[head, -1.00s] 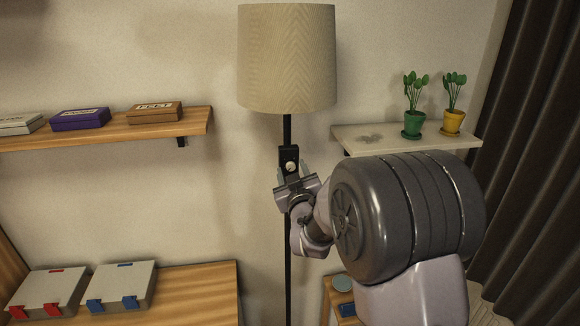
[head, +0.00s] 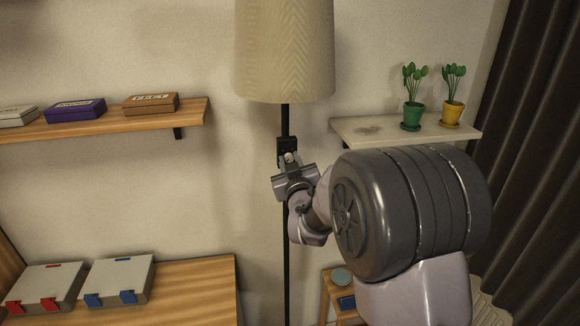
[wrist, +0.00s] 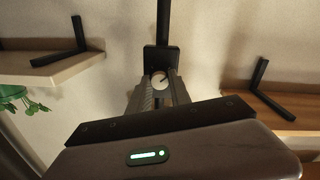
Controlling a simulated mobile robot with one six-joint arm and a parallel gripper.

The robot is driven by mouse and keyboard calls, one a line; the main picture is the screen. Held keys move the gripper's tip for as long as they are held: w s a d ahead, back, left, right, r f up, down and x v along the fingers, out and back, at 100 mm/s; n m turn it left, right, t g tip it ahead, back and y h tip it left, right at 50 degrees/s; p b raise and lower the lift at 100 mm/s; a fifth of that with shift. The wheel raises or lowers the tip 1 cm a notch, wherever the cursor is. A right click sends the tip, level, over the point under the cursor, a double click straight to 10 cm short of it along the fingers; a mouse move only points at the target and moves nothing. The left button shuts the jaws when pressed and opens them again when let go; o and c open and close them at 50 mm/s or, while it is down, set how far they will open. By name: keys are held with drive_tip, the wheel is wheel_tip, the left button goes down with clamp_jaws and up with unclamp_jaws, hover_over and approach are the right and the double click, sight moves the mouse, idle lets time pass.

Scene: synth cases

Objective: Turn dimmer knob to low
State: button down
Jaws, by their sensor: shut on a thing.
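The dimmer knob (head: 290,158) is a small pale round knob on a black box (head: 287,145) fixed to the black lamp pole below the beige shade (head: 285,50). In the wrist view the knob (wrist: 159,79) shows a dark pointer line slanting to the upper right. My gripper (head: 290,164) is at the knob from the front. In the wrist view my gripper (wrist: 159,88) has one finger on each side of the knob and is shut on it. The fingers and palm hide the knob's lower part.
A wall shelf (head: 345,127) with two potted plants (head: 413,115) is right of the pole. A shelf (head: 60,128) with several boxes is at left. Two cases (head: 118,280) lie on a wooden top (head: 200,290) at lower left. A small stool (head: 330,300) stands low, right of the pole.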

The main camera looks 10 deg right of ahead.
drive_tip(key=m+b, duration=0.1)
drive_tip(key=b, duration=0.2)
drive_tip(key=f+m+b, duration=0.1)
drive_tip(key=m+b, duration=0.1)
drive_tip(key=b, duration=0.2)
drive_tip(key=m+b, duration=0.6)
drive_tip(key=b, duration=0.5)
drive_tip(key=shift+r+b, duration=0.15)
drive_tip(key=shift+b, duration=0.15)
drive_tip(key=m+b, duration=0.3)
drive_tip(key=b, duration=0.2)
drive_tip(key=shift+r+m, duration=0.15)
drive_tip(key=shift+m, duration=0.25)
drive_tip(key=shift+r+m+y+b, duration=0.15)
drive_tip(key=shift+m+b, duration=0.55)
drive_tip(key=shift+m, duration=0.3)
drive_tip(key=shift+r+m+y+b, duration=0.15)
drive_tip(key=shift+m+b, duration=0.5)
drive_tip(key=shift+m, duration=0.35)
drive_tip(key=c, duration=1.2)
unclamp_jaws()
drive_tip(key=shift+s, duration=0.1)
